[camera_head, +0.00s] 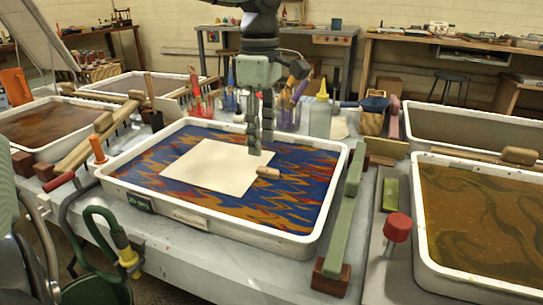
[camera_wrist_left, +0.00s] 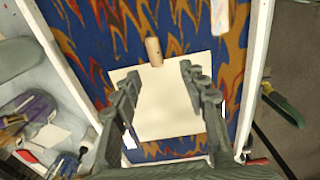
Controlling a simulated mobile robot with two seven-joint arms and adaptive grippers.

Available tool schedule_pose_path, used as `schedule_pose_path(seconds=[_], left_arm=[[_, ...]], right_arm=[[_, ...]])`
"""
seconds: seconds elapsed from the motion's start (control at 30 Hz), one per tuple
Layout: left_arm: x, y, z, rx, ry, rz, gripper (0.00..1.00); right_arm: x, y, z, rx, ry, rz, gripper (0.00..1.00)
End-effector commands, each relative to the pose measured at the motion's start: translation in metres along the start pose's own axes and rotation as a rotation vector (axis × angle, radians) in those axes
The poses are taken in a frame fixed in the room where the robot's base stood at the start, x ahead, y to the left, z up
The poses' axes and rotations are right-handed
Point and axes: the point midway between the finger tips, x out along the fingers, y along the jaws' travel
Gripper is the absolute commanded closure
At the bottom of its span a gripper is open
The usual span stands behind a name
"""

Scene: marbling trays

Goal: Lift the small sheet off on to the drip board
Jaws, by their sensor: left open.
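The small cream sheet (camera_head: 207,166) lies flat on the blue, orange and red marbled bath in the middle white tray (camera_head: 335,190). My left gripper (camera_head: 260,145) hangs from above at the sheet's far right edge. In the left wrist view the open fingers of the left gripper (camera_wrist_left: 160,76) stand on either side of the sheet (camera_wrist_left: 158,105), with nothing clamped between them. I cannot tell whether they touch it. A small wooden cylinder (camera_head: 268,172) lies at the sheet's right edge. I cannot tell surely which thing is the drip board. My right gripper is not in view.
Bottles and brush pots, including a clear bottle (camera_head: 320,117), stand close behind the tray. A green bar (camera_head: 343,220) runs along its right side. A red-knobbed tool (camera_head: 397,228) and a brown-bath tray (camera_head: 480,215) stand farther right. A green hose (camera_head: 95,215) hangs at front left.

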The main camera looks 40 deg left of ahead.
Motion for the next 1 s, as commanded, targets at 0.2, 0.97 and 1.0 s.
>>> schedule_pose_path(seconds=[0.2,0.97,1.0], left_arm=[[0.02,0.0,0.0,-0.001,-0.001,-0.004,0.57],[0.078,0.006,0.005,-0.001,-0.001,0.0,0.62],[0.078,0.006,0.005,-0.001,-0.001,0.0,0.67]], right_arm=[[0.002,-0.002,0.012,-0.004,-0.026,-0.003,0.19],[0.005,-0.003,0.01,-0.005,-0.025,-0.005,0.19],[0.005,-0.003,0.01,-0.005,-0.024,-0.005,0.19]])
